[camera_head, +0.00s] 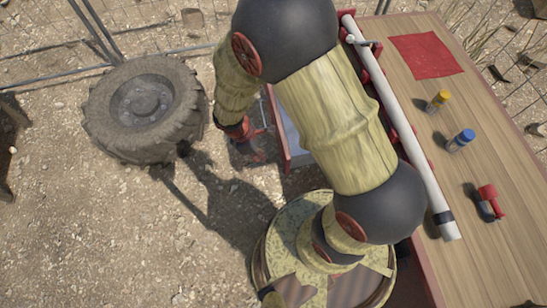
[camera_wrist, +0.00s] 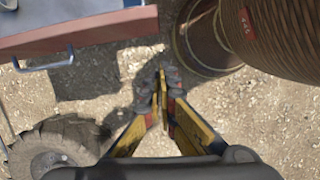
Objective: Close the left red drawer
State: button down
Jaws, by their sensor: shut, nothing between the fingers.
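The left red drawer stands pulled out from the workbench, its grey inside (camera_head: 289,124) partly hidden behind my arm in the head view. In the wrist view its red front panel (camera_wrist: 95,36) spans the upper left, with a grey bar handle (camera_wrist: 44,65) on its outer face. My gripper (camera_wrist: 162,82) is shut and empty. In the wrist view its fingertips are below and right of the panel's right end, apart from it in the picture. In the head view my gripper (camera_head: 254,150) is low, just left of the drawer front; contact is unclear there.
A large tyre (camera_head: 146,108) lies on the gravel at left. The wooden workbench top (camera_head: 460,110) holds a red cloth (camera_head: 426,55), a yellow-capped jar (camera_head: 438,100), a blue-capped jar (camera_head: 461,140), a red tool (camera_head: 489,201) and a long white tube (camera_head: 405,130). A wire fence runs behind.

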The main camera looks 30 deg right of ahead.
jog(key=s+d+f+n+b, duration=0.1)
jog(key=d+f+b, duration=0.4)
jog(key=f, duration=0.4)
jog(key=shift+s+d+f, duration=0.15)
jog(key=shift+d+f, duration=0.15)
jog(key=shift+d, duration=0.1)
dwell(0.4)
